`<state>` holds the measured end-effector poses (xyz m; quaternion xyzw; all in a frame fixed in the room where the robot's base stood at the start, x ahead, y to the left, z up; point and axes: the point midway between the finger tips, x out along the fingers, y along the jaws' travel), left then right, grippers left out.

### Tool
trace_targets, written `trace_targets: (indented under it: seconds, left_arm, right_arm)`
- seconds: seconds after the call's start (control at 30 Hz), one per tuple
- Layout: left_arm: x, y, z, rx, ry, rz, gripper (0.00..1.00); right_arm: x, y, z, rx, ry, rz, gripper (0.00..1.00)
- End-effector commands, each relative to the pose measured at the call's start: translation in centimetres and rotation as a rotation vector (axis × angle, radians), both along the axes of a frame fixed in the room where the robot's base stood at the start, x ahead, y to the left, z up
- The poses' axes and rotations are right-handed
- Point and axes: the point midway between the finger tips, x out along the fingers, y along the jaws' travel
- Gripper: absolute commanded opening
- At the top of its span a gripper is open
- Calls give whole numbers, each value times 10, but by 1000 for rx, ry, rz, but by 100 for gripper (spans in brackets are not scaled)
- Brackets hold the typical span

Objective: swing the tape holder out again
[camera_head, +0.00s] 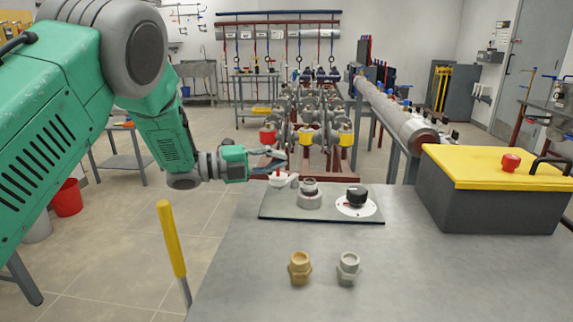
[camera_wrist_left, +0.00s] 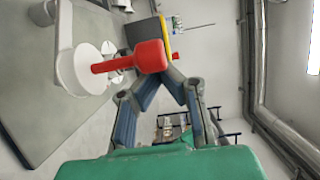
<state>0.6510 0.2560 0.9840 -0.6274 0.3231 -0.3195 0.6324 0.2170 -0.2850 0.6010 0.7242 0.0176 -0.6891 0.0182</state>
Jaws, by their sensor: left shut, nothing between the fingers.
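My left gripper (camera_head: 275,160) reaches in from the left and is shut and empty. In the head view it is just above a small white fitting with a red pin (camera_head: 281,179), at the left end of a grey plate (camera_head: 330,210). I take this fitting to be the tape holder. In the left wrist view it is a white round body (camera_wrist_left: 80,72) with a thick red handle (camera_wrist_left: 150,55). The fingertips (camera_wrist_left: 172,72) overlap the handle's end there; I cannot tell whether they touch it. My right gripper is not in view.
The plate also bears a grey round fitting (camera_head: 309,194) and a black knob on a white dial (camera_head: 355,199). A brass fitting (camera_head: 300,268) and a grey fitting (camera_head: 347,269) stand in front. A yellow-lidded box (camera_head: 495,210) is at right. A yellow-handled tool (camera_head: 171,238) stands by the table's left edge.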

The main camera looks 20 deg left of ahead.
Motion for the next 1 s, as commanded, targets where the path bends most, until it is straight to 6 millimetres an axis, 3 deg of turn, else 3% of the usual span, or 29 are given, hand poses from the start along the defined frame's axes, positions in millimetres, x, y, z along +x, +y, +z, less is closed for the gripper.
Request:
trace_targets:
  seconds: [0.3, 1.0]
  left_arm:
    - [7, 29, -2, -4, 0, -7, 0]
    - [16, 41, 0, -3, -2, 0, 0]
  right_arm:
    - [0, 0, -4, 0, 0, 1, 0]
    - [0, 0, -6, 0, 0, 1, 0]
